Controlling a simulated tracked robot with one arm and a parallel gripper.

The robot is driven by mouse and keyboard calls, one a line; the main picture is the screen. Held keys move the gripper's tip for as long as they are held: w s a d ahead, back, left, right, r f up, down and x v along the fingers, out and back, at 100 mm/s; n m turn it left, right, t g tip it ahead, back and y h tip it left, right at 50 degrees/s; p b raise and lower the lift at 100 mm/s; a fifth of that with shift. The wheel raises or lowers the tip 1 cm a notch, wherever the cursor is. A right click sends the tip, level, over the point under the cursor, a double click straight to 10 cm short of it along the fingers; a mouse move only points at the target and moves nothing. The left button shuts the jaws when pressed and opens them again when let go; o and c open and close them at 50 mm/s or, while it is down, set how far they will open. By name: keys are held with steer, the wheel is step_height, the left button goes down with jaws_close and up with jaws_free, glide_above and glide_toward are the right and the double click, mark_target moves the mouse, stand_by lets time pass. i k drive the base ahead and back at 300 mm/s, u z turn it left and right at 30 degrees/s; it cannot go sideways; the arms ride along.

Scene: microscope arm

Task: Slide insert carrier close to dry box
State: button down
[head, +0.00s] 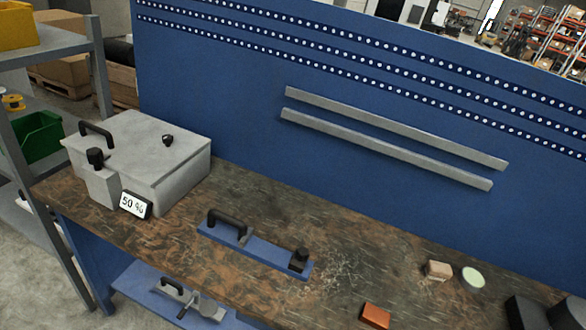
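The dry box (165,150) is a light grey box with a black handle and a knob on its lid, at the left end of the bench. A small display reading 50 % (134,204) sits at its front, next to a grey block with a black knob. What looks like the insert carrier (262,252) is a flat blue bar with a black arched handle at its left end and a dark block at its right end. It lies on the bench to the right of the dry box, with bare bench between them. My gripper is not in view.
The worn brown bench top (350,250) also carries an orange block (375,315), a tan block (438,270), a pale round disc (473,278) and dark objects (540,312) at right. A blue perforated panel (240,110) stands behind. A shelf rack (95,75) is left.

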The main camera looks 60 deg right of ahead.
mark_target(232, 232)
steer(key=u, duration=0.05)
steer(key=i, duration=0.85)
steer(key=z, duration=2.6)
